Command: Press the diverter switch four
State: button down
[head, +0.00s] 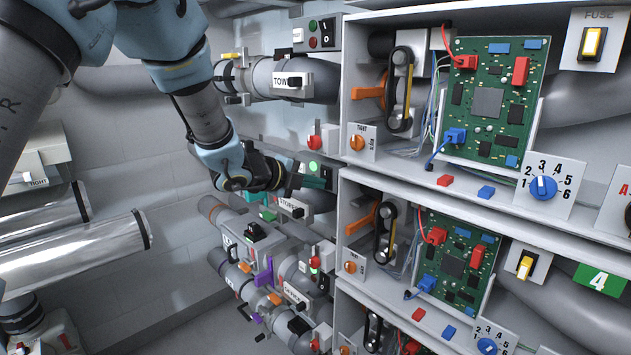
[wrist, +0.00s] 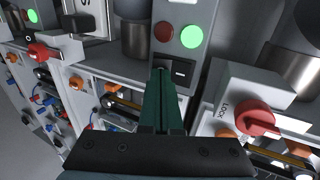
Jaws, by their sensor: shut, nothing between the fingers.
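My gripper (head: 316,178) reaches in from the upper left in the head view, in front of a grey panel in the second row. In the wrist view my gripper (wrist: 160,75) is shut and empty, its green fingertips close together. The tips are at the left half of a black rocker switch (wrist: 184,71) and partly cover it; I cannot tell if they touch it. Above the switch are a dark red lamp (wrist: 164,31) and a lit green lamp (wrist: 191,36). No number shows on this switch, so I cannot tell if it is switch four.
A red knob on a LOCK box (wrist: 255,117) stands right of the fingers in the wrist view. Shelves with circuit boards (head: 489,99) and a numbered blue dial (head: 543,187) are on the right in the head view.

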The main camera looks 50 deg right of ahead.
jog(key=shift+f+b, duration=0.1)
jog(key=shift+b, duration=0.2)
jog(key=b, duration=0.3)
jog(key=shift+d+h, duration=0.2)
jog(key=shift+h, duration=0.2)
